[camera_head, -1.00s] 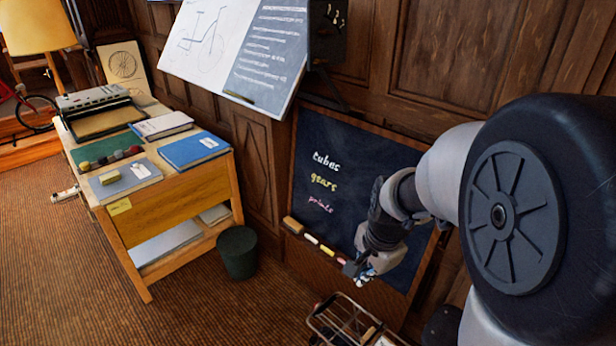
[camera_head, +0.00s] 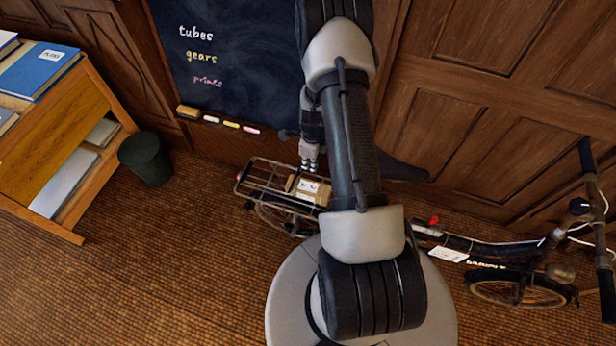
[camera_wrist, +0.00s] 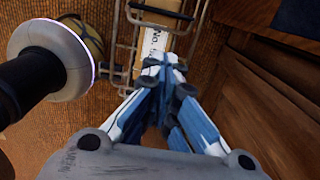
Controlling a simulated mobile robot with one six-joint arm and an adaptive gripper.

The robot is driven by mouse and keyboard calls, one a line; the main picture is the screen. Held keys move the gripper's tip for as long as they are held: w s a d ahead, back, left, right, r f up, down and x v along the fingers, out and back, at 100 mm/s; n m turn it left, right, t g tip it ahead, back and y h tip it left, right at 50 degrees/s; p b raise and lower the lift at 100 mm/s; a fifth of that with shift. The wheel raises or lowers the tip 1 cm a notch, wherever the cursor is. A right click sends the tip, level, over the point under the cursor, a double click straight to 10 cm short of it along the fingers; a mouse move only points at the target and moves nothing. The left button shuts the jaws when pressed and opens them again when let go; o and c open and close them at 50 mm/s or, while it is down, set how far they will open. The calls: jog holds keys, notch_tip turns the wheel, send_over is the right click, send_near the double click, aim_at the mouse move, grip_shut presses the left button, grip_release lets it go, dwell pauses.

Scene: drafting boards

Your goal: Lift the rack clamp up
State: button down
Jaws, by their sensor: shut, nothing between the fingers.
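The bicycle's rear rack (camera_head: 262,172) is a metal wire frame, left of my arm in the head view. It also shows in the wrist view (camera_wrist: 117,45). A light brown parcel (camera_head: 309,190) with a white label lies on the rack. In the wrist view, a wire loop (camera_wrist: 160,11) crosses over the parcel (camera_wrist: 150,52) and looks like the rack clamp, lying down. My gripper (camera_head: 309,167) is shut and empty, over the rack near the parcel. In the wrist view its fingertips (camera_wrist: 163,64) overlap the label. I cannot tell whether they touch it.
The bicycle (camera_head: 505,262) extends right, partly hidden by my arm. A wooden panelled wall (camera_head: 470,110) and a chalkboard (camera_head: 225,70) stand close behind. A dark bin (camera_head: 146,158) and a wooden desk (camera_head: 55,140) are left. The floor at lower left is clear.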

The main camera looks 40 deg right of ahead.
jog(key=f+b, duration=0.2)
jog(key=f, duration=0.3)
jog(key=f+b, duration=0.1)
jog(key=f, duration=0.4)
jog(key=shift+w+a+b, duration=0.15)
jog(key=shift+w+b, duration=0.05)
jog(key=shift+b, duration=0.15)
jog(key=shift+r, duration=0.15)
